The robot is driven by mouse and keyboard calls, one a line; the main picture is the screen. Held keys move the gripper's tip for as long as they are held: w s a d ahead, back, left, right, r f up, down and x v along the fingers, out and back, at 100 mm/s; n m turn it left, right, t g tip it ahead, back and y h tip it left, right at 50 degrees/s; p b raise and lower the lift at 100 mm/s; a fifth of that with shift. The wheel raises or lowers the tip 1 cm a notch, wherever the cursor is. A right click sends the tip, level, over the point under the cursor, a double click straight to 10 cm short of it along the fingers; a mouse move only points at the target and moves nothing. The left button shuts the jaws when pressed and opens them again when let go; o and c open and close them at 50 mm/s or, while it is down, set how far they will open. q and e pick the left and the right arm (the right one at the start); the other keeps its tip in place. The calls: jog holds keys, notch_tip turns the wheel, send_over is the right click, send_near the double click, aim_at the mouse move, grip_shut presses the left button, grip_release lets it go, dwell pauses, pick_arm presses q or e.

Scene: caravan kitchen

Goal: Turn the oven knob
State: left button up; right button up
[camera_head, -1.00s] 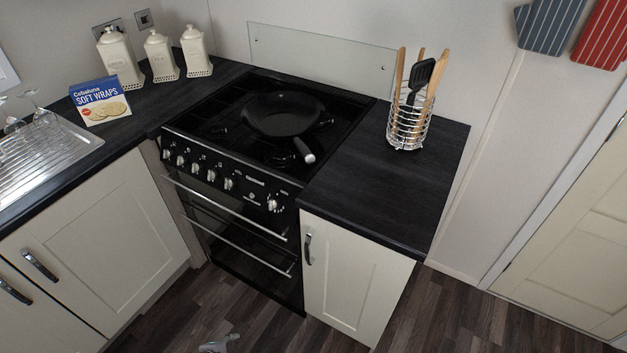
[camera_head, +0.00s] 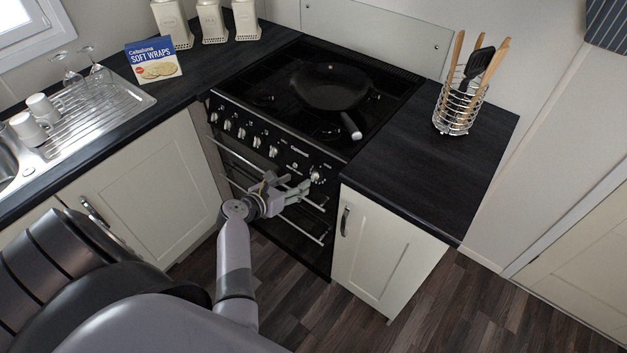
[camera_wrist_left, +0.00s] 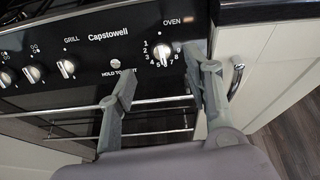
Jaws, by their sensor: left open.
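The oven knob (camera_wrist_left: 163,50) is a silver dial under the printed word OVEN, ringed by numbers, in the left wrist view. In the head view the oven knob (camera_head: 316,177) is the rightmost dial on the black front panel of the oven (camera_head: 265,135). My left gripper (camera_head: 303,184) is in front of the panel, just left of and below the knob. In the left wrist view my left gripper (camera_wrist_left: 161,75) has its fingers spread, with the knob between and beyond the tips. I cannot tell whether a finger touches the knob. My right gripper does not show.
Several other knobs (camera_wrist_left: 67,67) line the panel to the left. Oven door handles (camera_wrist_left: 70,112) run below. A frying pan (camera_head: 330,87) sits on the hob with its handle toward the front. A utensil basket (camera_head: 459,108) stands on the right worktop (camera_head: 420,165). The floor in front is clear.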

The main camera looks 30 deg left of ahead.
aim_at(313, 173)
pick_arm(q)
jog(key=b+x, duration=0.5)
jog(key=x, duration=0.3)
jog(key=shift+w+f+b, duration=0.25)
jog(key=shift+f+b, duration=0.05)
jog(key=shift+b, duration=0.1)
jog(key=shift+w, duration=0.4)
jog(key=shift+c, duration=0.2)
grip_shut()
